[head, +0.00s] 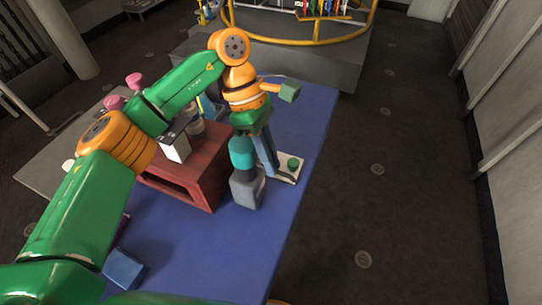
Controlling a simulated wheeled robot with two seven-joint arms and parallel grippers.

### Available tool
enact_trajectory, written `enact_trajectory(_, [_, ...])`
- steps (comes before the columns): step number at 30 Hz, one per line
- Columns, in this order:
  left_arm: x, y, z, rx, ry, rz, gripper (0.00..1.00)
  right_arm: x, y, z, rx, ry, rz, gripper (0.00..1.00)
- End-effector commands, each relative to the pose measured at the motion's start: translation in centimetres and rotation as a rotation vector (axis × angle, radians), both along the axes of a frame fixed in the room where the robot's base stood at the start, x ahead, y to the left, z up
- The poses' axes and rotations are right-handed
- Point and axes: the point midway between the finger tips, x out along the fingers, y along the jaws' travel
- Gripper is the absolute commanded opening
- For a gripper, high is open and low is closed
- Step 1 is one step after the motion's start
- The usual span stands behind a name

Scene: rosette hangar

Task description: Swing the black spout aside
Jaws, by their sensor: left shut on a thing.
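My left arm reaches in from the left, over the blue table top, and its orange and green wrist points down. My left gripper (253,145) is at the lower end of this wrist. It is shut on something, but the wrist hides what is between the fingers. A teal cylinder (242,151) shows there above a grey block (247,188), and a blue-grey bar (266,151) slants down just to its right. I cannot make out the black spout with certainty. My right gripper is not in view.
A dark red open-fronted box (205,180) stands left of the gripper, with small items on top. A white plate with a green knob (293,163) lies to the right. A blue block (124,269) lies front left. The blue table top (210,255) is bare in front.

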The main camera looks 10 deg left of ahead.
Motion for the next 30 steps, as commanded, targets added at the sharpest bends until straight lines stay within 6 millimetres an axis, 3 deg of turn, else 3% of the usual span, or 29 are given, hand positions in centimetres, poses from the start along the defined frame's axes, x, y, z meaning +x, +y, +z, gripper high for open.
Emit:
enact_trajectory(6, [0.0, 0.0, 0.0, 0.002, -0.001, 0.0, 0.0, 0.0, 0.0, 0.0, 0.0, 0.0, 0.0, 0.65])
enact_trajectory(7, [0.0, 0.0, 0.0, 0.002, -0.001, 0.0, 0.14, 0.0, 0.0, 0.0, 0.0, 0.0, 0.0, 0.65])
enact_trajectory(10, [0.0, 0.0, 0.0, 0.002, -0.001, 0.0, 0.41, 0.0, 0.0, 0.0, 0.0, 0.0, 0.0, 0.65])
enact_trajectory(20, [0.2, 0.2, 0.4, 0.002, -0.001, 0.002, 0.42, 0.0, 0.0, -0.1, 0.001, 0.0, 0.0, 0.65])
enact_trajectory(27, [1.5, 1.7, 5.0, 0.001, -0.002, 0.004, 0.42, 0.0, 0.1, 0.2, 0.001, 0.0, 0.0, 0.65])
enact_trajectory(30, [1.9, 2.1, 6.2, 0.003, -0.001, 0.003, 0.42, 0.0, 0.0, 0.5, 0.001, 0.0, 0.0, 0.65])
